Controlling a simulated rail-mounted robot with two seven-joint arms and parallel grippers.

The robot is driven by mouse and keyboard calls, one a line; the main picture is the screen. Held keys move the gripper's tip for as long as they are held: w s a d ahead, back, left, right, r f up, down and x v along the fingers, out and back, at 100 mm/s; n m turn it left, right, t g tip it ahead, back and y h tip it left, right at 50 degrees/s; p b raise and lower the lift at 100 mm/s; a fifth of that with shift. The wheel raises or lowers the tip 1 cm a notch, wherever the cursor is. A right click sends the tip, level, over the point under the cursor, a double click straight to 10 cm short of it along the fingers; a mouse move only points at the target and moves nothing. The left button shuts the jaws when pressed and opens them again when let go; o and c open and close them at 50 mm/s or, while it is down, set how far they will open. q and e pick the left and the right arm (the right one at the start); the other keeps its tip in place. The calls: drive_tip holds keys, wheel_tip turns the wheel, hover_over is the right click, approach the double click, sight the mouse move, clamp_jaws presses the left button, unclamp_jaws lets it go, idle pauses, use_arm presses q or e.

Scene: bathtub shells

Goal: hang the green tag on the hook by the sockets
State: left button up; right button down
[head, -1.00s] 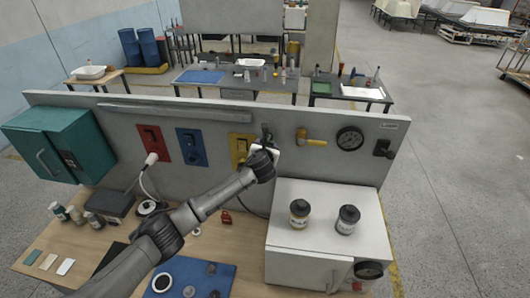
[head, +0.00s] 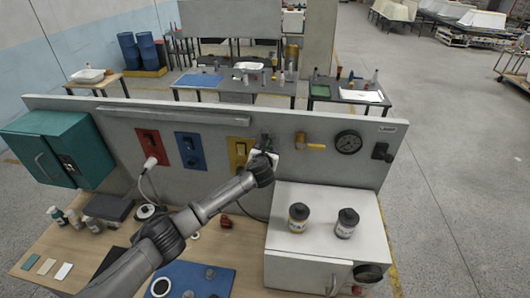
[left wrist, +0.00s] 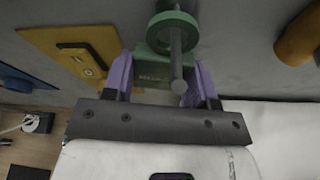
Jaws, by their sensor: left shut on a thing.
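The green tag (left wrist: 152,74) is between the purple fingers of my left gripper (left wrist: 163,86), which is shut on it. Its ring (left wrist: 160,42) is above the fingers in the left wrist view. A grey hook peg (left wrist: 177,68) shows through the ring's opening and crosses in front of its lower edge, so the ring appears around the peg. In the head view my left gripper (head: 263,157) is close to the panel, just right of the yellow socket (head: 238,150). It mostly hides the tag and hook there. My right gripper is not in view.
The red socket (head: 151,146) and blue socket (head: 190,149) are further left on the panel (head: 215,187). A yellow-handled valve (head: 312,146) and gauge (head: 348,142) are to the right. A white cabinet (head: 285,220) carrying two jars stands below right of the gripper.

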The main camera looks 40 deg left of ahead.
use_arm(q)
drive_tip(key=o, duration=1)
drive_tip(key=shift+s, duration=0.15)
drive_tip(key=b+v, duration=0.2)
drive_tip(key=v, duration=1.1)
drive_tip(key=shift+s+d+r+b, duration=0.15)
drive_tip(key=shift+s+b, duration=0.1)
drive_tip(key=shift+b, duration=0.1)
